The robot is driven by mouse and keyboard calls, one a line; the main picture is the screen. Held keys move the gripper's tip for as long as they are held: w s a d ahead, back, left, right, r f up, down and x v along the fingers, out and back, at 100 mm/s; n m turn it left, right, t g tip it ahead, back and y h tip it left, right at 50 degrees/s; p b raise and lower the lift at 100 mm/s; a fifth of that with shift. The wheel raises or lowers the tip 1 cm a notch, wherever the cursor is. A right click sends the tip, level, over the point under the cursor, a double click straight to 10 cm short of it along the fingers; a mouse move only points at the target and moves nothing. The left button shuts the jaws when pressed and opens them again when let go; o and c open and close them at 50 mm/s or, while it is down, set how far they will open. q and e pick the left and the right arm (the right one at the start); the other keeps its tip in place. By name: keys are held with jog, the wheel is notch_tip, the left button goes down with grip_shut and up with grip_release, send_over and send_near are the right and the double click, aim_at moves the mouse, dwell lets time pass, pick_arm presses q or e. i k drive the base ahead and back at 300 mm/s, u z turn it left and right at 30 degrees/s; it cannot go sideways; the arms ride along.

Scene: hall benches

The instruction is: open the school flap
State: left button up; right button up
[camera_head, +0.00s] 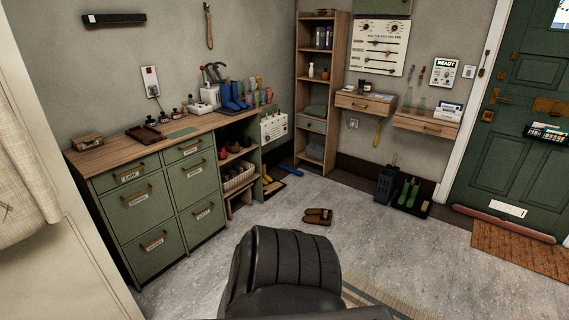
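No front can be picked out as the school flap, because the labels are too small to read surely. The green cabinet under the wooden worktop has several labelled fronts with brass handles: an upper left front (127,173), a middle left front (134,205), a lower left front (154,246), an upper right front (190,149), a middle right front (195,176) and a lower right front (204,214). All look shut. Two wooden wall units, one left (352,102) and one right (414,125), also have handled fronts that look shut. Neither gripper is in view.
The worktop (108,152) holds blue boots (231,97) and small items. A tall shelf (330,133) stands in the corner. Brown slippers (318,216) lie on the grey floor. Green boots (407,193) stand near the green door (525,120). The floor before the cabinet is clear.

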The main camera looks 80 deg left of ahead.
aim_at(130, 211)
jog(key=u, duration=4.1)
jog(key=i, duration=0.85)
jog(key=z, duration=0.65)
jog(key=i, duration=1.1)
jog(key=z, duration=0.7)
